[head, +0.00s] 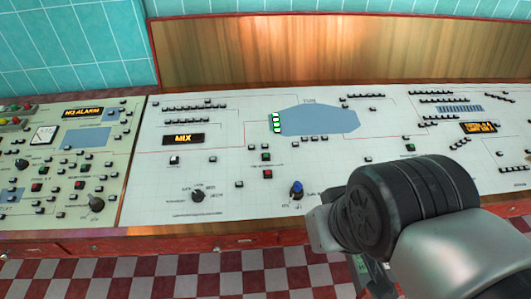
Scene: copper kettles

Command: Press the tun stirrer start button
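The white control panel (220,150) fills the middle of the head view. Near its centre, below the blue tun-shaped graphic (318,120), a green button (266,156) sits above a red button (268,174). Another green button (411,147) is at the right, just above my arm. The labels are too small to read, so I cannot tell which button is the tun stirrer start. My gripper (374,276) shows only in part below my dark wrist, at the panel's front edge. Its fingers are mostly hidden, and it appears apart from these buttons.
A blue-topped knob (297,188) and a black rotary knob (198,195) stand up near the front edge. An amber MIX display (183,139) is at left. A wooden backboard (330,50) rises behind. My arm covers the panel's lower right.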

